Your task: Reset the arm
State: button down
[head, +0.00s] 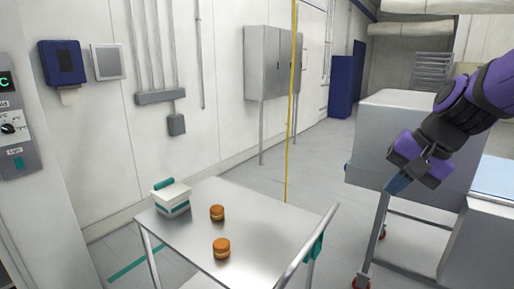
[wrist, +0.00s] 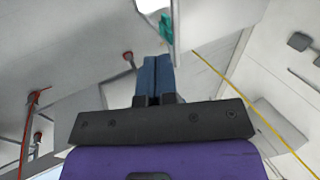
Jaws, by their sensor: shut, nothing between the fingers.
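My gripper (head: 398,184) hangs at the right of the head view, on my purple and black arm. Its blue fingers are closed together and point down and to the left, with nothing between them. In the wrist view the gripper (wrist: 153,62) also shows its two blue fingers side by side and touching. It is in the air, to the right of the metal cart and apart from it, in front of a large grey box-shaped unit.
A metal cart (head: 200,240) with a raised handle (head: 308,246) carries two orange-brown filled rounds (head: 217,213) (head: 221,248) and a white box with teal parts (head: 171,197). A grey unit (head: 375,140) stands behind my gripper. Open floor (head: 270,170) lies behind the cart.

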jog(key=s+d+r+n+t+h, duration=0.1)
jog(key=s+d+r+n+h, duration=0.1)
jog(key=s, duration=0.5)
jog(key=s+d+r+n+t+h, duration=0.1)
jog(key=s+d+r+n+h, duration=0.1)
jog(key=s+n, duration=0.2)
jog(key=shift+s, duration=1.55)
